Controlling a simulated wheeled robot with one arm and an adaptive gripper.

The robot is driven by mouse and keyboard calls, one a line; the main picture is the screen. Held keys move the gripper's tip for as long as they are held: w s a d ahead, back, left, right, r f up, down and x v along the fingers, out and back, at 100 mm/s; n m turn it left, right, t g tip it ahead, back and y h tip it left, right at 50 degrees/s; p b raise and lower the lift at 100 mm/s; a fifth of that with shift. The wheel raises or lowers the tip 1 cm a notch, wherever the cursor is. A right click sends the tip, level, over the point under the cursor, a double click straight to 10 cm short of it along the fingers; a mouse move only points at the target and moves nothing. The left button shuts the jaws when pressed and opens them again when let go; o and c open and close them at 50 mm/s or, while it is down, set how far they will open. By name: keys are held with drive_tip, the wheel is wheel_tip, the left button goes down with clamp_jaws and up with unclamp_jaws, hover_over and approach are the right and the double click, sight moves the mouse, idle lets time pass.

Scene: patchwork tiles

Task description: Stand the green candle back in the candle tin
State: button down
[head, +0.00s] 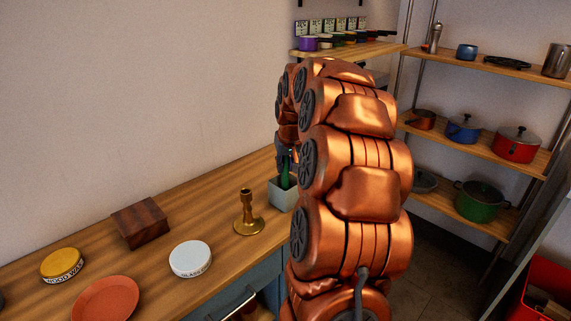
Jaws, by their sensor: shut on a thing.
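The green candle (285,172) is upright at the left edge of my arm. Its lower end overlaps the opening of a small grey-green square tin (280,194), and I cannot tell how deep it sits. The tin stands on the wooden counter, its right side hidden by my arm. My gripper (286,158) is at the upper part of the candle and shut on it. Most of the gripper is hidden behind my copper arm links.
A brass candlestick (247,214) stands just left of the tin. Farther left are a white round tin (190,259), a dark wooden block (140,223), a yellow wax tin (62,264) and a terracotta dish (106,300). Shelves with pots (480,140) are at right.

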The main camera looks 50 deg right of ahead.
drive_tip(key=shift+f+b, duration=0.45)
drive_tip(key=shift+f, duration=0.45)
drive_tip(key=c, duration=0.9)
unclamp_jaws()
drive_tip(key=shift+c, duration=0.2)
drive_tip(key=v, duration=1.2)
drive_tip(key=shift+a, duration=0.15)
